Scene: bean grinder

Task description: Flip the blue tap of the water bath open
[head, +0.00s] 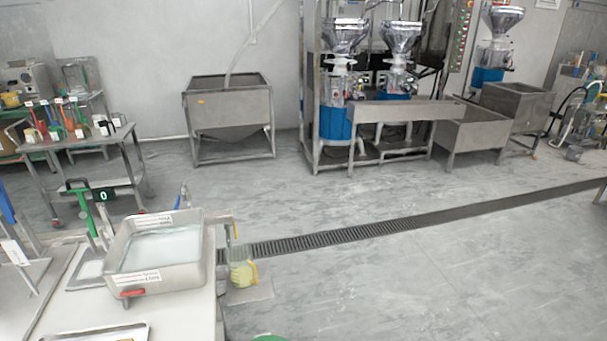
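The water bath (182,279) is a square steel basin with white labels, standing on the white table at the lower left. It holds pale, clear-looking liquid. A small blue part (178,202) shows at the bath's far side, beside a thin upright metal piece; it looks like the blue tap, but it is too small to tell its lever position. A red tap handle (132,293) sits low on the bath's near wall. My gripper is not in view.
A pale yellow-green jug-like item (242,273) is right of the bath, by a grey plate. A green-handled device with a lit display (103,195) stands left of it. A metal tray (95,334) lies in front. Open floor with a drain grate (370,229) extends right.

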